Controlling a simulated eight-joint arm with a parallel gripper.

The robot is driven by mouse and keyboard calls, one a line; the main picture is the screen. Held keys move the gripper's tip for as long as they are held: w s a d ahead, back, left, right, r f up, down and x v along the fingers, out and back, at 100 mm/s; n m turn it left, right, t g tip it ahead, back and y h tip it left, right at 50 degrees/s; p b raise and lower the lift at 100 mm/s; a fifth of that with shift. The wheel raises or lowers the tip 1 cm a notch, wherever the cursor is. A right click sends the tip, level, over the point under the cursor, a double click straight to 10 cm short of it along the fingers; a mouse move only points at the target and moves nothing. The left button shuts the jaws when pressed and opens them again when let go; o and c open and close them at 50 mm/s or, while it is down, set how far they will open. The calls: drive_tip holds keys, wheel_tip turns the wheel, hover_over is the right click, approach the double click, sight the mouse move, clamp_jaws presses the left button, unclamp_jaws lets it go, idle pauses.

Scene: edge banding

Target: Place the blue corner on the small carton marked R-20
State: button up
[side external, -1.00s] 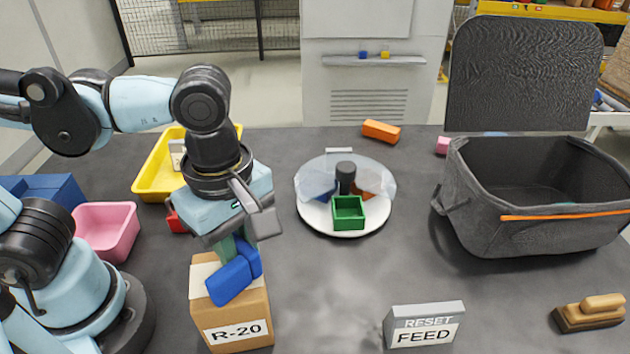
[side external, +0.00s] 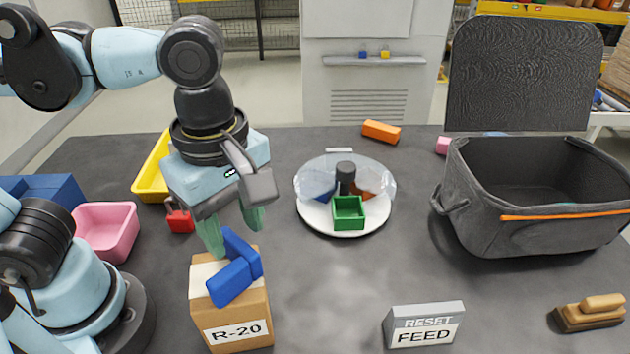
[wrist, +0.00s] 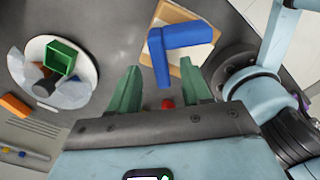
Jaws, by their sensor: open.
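The blue corner (side external: 230,282) is an L-shaped piece resting on top of the small carton (side external: 238,323), whose front label reads R-20. It lies near one edge of the carton top, and one arm seems to reach the carton's rim. The wrist view also shows the blue corner (wrist: 180,44) on the carton (wrist: 203,54). My gripper (side external: 232,230) is open, with its green fingers spread and empty just above and behind the corner.
A round white turntable (side external: 345,222) with a green open box (side external: 348,212) stands at centre.

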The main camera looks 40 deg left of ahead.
sight(237, 240)
wheel_tip(237, 240, up, 8)
drive_tip(key=w+a+f+m+t, duration=0.7)
drive_tip(key=w+a+f+m, duration=0.3)
drive_tip(key=a+m, duration=0.4)
drive_tip(key=f+m, duration=0.1)
drive_tip(key=m, duration=0.3)
drive_tip(key=shift+w+a+f, duration=0.25)
drive_tip(key=shift+f, duration=0.1)
